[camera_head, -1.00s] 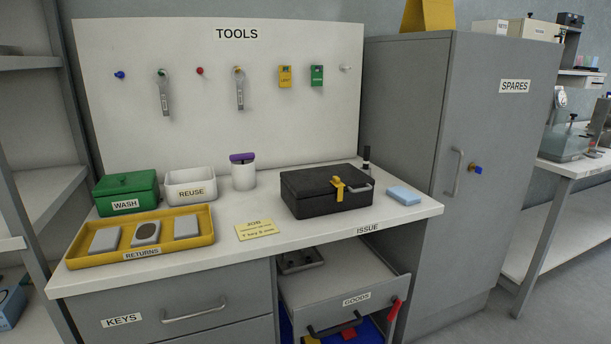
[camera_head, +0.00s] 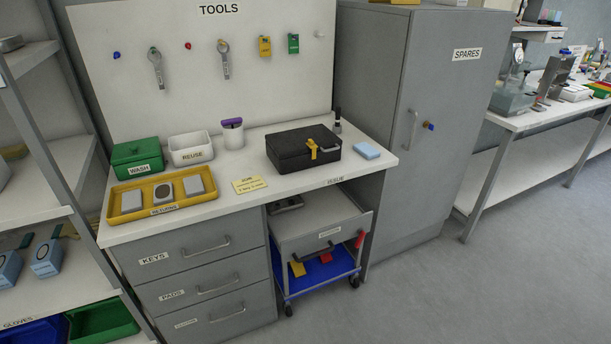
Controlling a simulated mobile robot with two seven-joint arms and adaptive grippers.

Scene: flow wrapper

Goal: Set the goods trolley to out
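The goods trolley (camera_head: 318,238) stands under the right part of the bench, with its front sticking out a little past the bench edge. Its grey upper body has a label, which is small here, and a dark handle (camera_head: 313,252) across the front. A red piece (camera_head: 360,240) is at its right front corner. Its blue lower shelf (camera_head: 343,265) carries a yellow thing and a red thing. Dark castors (camera_head: 354,282) show on the floor. The bench hides the back of the trolley. Neither of my grippers is in view.
The bench top (camera_head: 223,205) carries a black case (camera_head: 300,150), a yellow returns tray (camera_head: 122,212), a green wash box and a white reuse bin. Drawers (camera_head: 205,285) are left of the trolley. A grey spares cabinet (camera_head: 440,120) stands right. The floor in front is clear.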

